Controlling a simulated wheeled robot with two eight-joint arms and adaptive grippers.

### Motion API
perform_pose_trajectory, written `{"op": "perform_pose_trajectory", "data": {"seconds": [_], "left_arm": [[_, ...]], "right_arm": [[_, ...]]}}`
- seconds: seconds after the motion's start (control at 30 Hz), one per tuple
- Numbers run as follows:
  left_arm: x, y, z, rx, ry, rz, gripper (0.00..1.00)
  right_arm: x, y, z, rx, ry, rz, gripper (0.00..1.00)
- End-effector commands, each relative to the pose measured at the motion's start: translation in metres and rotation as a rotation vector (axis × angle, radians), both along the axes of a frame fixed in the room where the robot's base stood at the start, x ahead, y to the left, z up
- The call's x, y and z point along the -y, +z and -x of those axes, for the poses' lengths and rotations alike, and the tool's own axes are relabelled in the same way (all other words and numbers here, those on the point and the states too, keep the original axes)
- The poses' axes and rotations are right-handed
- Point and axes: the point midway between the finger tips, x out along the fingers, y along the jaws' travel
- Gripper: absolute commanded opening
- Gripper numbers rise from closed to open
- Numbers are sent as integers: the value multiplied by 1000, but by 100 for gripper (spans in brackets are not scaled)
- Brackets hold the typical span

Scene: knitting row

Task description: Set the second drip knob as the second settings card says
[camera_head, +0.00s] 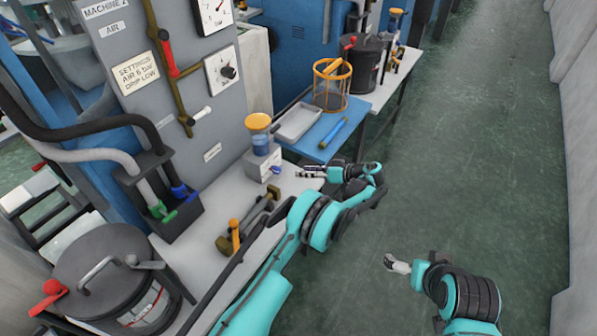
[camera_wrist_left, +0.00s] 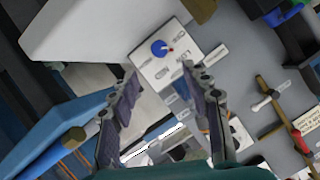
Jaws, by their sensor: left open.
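The settings card (camera_head: 136,71) on machine 2's grey panel reads "AIR 6 bar" and "DRIP LOW". The drip knob is a small blue knob (camera_head: 275,169) on a white box (camera_head: 258,163) under an orange-capped oil cup (camera_head: 260,134). My left gripper (camera_head: 308,171) is open and empty, just right of the box, apart from the knob. My right gripper (camera_head: 397,264) hangs over the floor, its jaws unclear.
A black caddy (camera_head: 178,212) with coloured-ended hoses and a brass-headed tool (camera_head: 236,236) are on the white shelf left of my left arm. Behind stands a blue table (camera_head: 318,128) with a metal tray (camera_head: 298,122) and orange basket (camera_head: 331,86). The aisle at right is clear.

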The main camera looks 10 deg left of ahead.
Motion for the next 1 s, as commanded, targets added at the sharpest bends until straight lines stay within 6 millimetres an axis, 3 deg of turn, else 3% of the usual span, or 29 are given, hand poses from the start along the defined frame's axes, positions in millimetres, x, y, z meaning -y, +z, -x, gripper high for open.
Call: {"op": "perform_pose_trajectory", "data": {"seconds": [0.37, 0.7, 1.0], "left_arm": [[-1, 0, 1, 30, -2, 8, 48], [-40, -11, 15, 550, -2, 196, 48], [-74, -31, 1, 591, 3, 215, 48]], "right_arm": [[0, 2, 0, 0, 0, 0, 100], [0, 28, 0, 0, 0, 0, 100], [0, 11, 0, 0, 0, 0, 100]]}}
